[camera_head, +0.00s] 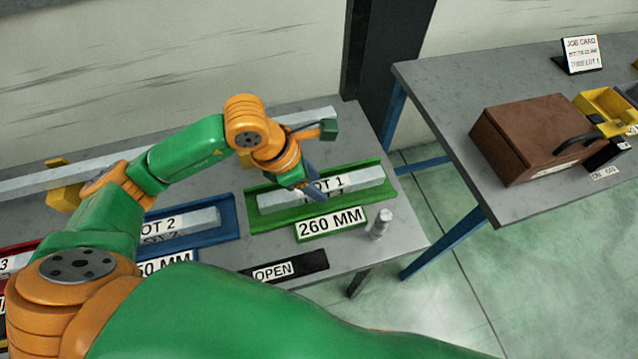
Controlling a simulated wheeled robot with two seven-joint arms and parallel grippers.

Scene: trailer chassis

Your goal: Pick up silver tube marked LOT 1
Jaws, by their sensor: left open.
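The silver tube marked LOT 1 (364,177) lies lengthwise in a green tray (262,222) on the near workbench. A sign reading 260 MM (331,224) is at the tray's front. My left gripper (314,191) is open, pointing down at the tube's middle, over the left part of its LOT 1 label. It hides a bit of the tube. I cannot tell whether its fingers touch the tube or stay just above it. My right gripper is not in view.
A blue tray (228,232) with the LOT 2 tube (205,218) is to the left. A small metal cylinder (380,223) stands near the bench's right end. A black OPEN strip (312,265) lies in front. A second bench (440,85) holds a brown box (525,135).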

